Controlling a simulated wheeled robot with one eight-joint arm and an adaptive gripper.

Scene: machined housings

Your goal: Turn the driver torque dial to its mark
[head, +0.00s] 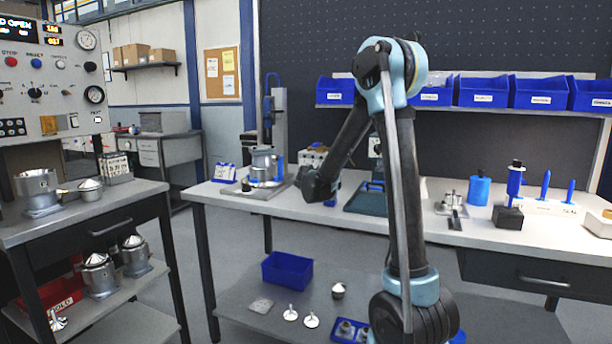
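My arm rises in front of the long workbench and bends down and away, to the left. Its dark end (317,186) is over the bench's front part, left of the middle. I make out no fingers there, so I cannot tell whether my gripper is open or shut. A small light box with dark knobs (313,154) stands on the bench behind it, partly hidden by my forearm. A pale panel with a dark round part (375,146) shows between my arm links. I cannot tell which of these carries the driver torque dial, and no mark is readable.
A press-like fixture (264,164) stands on the bench left of my arm's end. Blue bins (541,92) line the shelf behind. Blue tools (515,180) stand at the right. A control panel (45,75) with knobs and gauges is at far left. Floor between the benches is clear.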

